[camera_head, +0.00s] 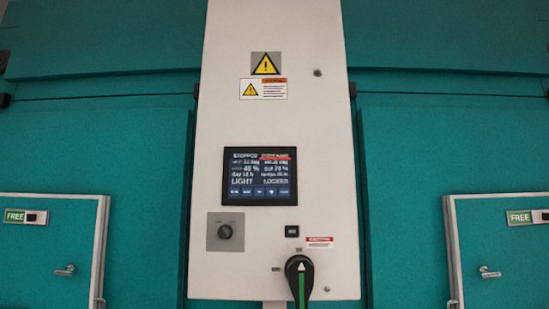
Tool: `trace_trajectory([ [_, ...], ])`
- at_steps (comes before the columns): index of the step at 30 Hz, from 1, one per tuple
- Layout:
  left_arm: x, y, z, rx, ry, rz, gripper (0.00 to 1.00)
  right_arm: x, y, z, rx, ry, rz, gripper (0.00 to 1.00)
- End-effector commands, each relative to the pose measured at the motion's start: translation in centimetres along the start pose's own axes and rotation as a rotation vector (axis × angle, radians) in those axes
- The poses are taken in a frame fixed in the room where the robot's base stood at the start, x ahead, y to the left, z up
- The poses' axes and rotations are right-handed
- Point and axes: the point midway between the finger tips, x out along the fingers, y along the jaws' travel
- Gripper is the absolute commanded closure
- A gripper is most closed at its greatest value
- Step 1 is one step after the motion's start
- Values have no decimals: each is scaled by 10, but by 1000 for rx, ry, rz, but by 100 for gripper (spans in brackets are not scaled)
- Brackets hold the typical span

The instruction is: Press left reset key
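A white control panel (214,120) stands upright in the middle of the head view. Its dark touch screen (260,176) shows two columns of readings, with "LIGHT" at lower left and a row of small blue keys (258,192) along the bottom. Their labels are too small to read. I cannot tell which of these is the left reset key. Neither of my grippers is in view.
A large black rotary switch (299,270) with a green stripe sticks out at the panel's bottom. Teal chamber walls flank the panel. A left door (50,255) and a right door (500,250) have handles and "FREE" signs. Warning labels (264,88) sit above the screen.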

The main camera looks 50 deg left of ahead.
Motion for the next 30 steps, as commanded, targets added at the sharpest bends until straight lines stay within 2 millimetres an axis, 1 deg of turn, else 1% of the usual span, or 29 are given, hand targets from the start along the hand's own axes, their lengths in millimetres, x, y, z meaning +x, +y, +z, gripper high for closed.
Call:
trace_trajectory([
  [9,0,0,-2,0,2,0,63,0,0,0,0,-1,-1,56],
  [18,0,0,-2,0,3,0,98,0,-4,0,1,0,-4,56],
  [19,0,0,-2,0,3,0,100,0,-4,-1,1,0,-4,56],
  [30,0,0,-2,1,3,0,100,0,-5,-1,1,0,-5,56],
])
